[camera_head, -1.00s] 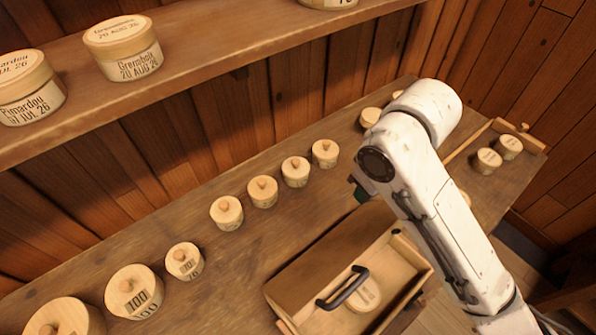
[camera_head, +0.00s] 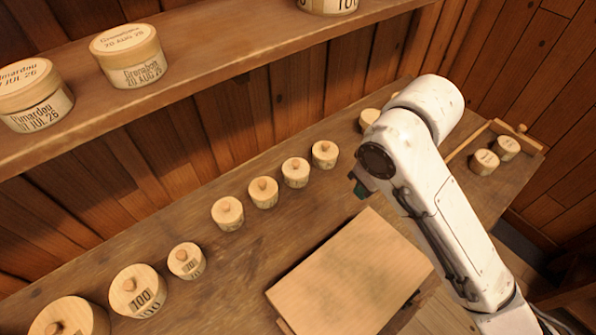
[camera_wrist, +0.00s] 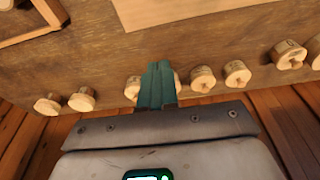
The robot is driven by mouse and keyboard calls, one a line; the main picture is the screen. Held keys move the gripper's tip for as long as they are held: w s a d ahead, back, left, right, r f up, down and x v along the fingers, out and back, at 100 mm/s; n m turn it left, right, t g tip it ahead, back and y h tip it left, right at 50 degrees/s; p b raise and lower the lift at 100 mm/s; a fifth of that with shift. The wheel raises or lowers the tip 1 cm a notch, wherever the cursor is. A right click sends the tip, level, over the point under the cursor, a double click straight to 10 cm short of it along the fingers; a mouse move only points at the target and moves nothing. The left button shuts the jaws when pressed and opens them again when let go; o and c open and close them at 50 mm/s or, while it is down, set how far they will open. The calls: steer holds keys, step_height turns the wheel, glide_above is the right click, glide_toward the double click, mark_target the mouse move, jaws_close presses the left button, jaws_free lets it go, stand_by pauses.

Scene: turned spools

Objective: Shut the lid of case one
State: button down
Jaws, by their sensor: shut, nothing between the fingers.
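The case is a wooden box on the bench, and its flat plain lid (camera_head: 350,272) now lies over the top, covering the inside. No marking for case one is readable. Part of the lid also shows at the top of the wrist view (camera_wrist: 180,10). My gripper (camera_head: 360,190) is beyond the lid's far edge, over the bench, apart from the lid. In the wrist view its teal fingers (camera_wrist: 157,82) are together and empty, in front of a small lidded pot. The case's near right side is partly hidden by my arm.
Several round wooden pots with knobs (camera_head: 263,192) stand in a row along the back of the bench (camera_head: 215,270). A shallow tray (camera_head: 467,143) with two small pots (camera_head: 484,162) is at the far right. A shelf (camera_head: 200,93) with labelled jars (camera_head: 128,56) overhangs the back.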

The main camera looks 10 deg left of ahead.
step_height(320, 180, up, 7)
steer(key=p, duration=0.4)
steer(key=shift+p, duration=0.35)
stand_by(0.5)
